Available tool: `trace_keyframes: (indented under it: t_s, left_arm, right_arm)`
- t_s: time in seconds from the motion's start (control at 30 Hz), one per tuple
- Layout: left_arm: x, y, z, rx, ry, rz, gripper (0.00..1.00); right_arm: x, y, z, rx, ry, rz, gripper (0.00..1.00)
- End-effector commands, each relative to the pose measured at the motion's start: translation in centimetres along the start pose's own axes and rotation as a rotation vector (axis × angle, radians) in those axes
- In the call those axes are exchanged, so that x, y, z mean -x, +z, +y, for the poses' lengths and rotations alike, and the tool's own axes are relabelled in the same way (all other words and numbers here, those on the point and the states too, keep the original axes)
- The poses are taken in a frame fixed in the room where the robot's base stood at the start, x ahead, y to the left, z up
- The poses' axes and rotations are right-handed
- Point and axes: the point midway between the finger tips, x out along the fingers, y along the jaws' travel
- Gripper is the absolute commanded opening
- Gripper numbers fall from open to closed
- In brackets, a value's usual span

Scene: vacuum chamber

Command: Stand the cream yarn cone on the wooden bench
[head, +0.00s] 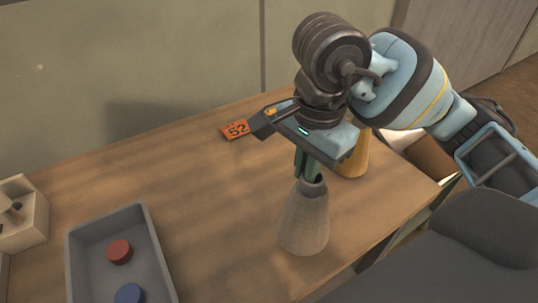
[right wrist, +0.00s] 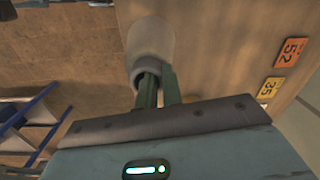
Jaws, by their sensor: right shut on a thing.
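The cream yarn cone (head: 304,226) looks greyish in the head view. It is upright, wide end down, over the front right part of the wooden bench (head: 190,165). My right gripper (head: 308,168) comes down from above and is shut on the narrow top of the cone. In the right wrist view the green fingers (right wrist: 158,93) meet the rim of the cone (right wrist: 151,42), close to the bench edge. I cannot tell whether the cone's base touches the bench. My left gripper is not in view.
A mustard cone (head: 354,160) stands behind my right gripper, partly hidden. An orange tag 52 (head: 236,129) lies near the back; tag 35 (right wrist: 268,87) shows beside it. A grey tray (head: 155,238) holds red and blue discs. A wooden box (head: 32,222) is far left. Mid-bench is clear.

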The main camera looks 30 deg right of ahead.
Motion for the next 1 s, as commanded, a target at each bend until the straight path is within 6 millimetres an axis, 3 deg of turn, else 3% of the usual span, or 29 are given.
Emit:
trace_keyframes:
  t_s: [0.6,1.0]
  left_arm:
    - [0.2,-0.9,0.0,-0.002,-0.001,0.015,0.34]
    - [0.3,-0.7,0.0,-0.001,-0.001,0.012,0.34]
  right_arm:
    - [-1.0,-8.6,-8.6,-0.007,-0.003,0.000,0.00]
    - [-1.3,-10.0,-10.0,-0.002,-0.002,0.001,0.00]
